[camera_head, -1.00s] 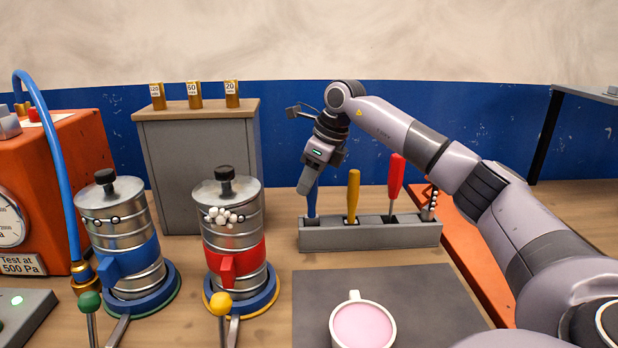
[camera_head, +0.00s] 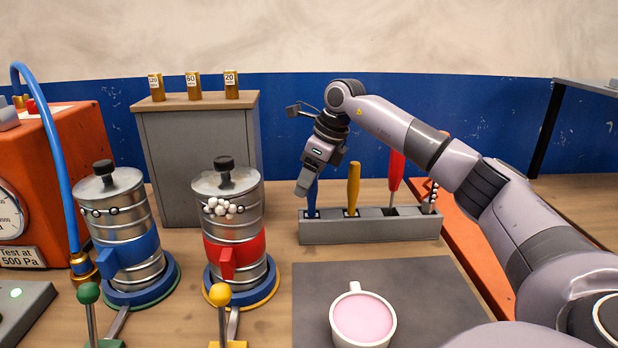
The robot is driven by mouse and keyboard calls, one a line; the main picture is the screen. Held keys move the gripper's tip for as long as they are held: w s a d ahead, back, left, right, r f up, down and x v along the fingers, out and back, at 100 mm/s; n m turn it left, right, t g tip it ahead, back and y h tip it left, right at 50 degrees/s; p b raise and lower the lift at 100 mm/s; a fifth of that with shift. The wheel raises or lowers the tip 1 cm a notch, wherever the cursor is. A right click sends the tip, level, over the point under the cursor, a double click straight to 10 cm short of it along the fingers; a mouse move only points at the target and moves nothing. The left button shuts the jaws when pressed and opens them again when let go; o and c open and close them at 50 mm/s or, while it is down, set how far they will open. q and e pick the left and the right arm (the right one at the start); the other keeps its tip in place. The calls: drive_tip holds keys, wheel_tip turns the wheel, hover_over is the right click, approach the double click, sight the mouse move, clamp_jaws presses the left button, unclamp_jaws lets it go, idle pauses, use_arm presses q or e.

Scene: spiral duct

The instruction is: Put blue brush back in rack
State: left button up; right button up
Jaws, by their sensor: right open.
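The blue brush (camera_head: 312,199) stands upright in the leftmost slot of the grey rack (camera_head: 370,231). Its upper part is hidden behind my right gripper (camera_head: 303,188). My right gripper is open and points down at the brush's handle; I cannot tell whether its fingers are around the handle or in front of it. A yellow-handled tool (camera_head: 353,187) and a red-handled tool (camera_head: 396,172) stand in other slots of the rack. My left gripper is not in view.
A pink-filled cup (camera_head: 362,318) stands on a dark mat (camera_head: 430,290) in front of the rack. Two metal canisters, one with a blue band (camera_head: 130,251) and one with a red band (camera_head: 236,252), stand left. A grey cabinet (camera_head: 200,160) stands behind them.

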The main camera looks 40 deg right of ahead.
drive_tip(key=v, duration=0.7)
drive_tip(key=shift+r, duration=0.1)
drive_tip(key=shift+a, duration=0.1)
idle(0.7)
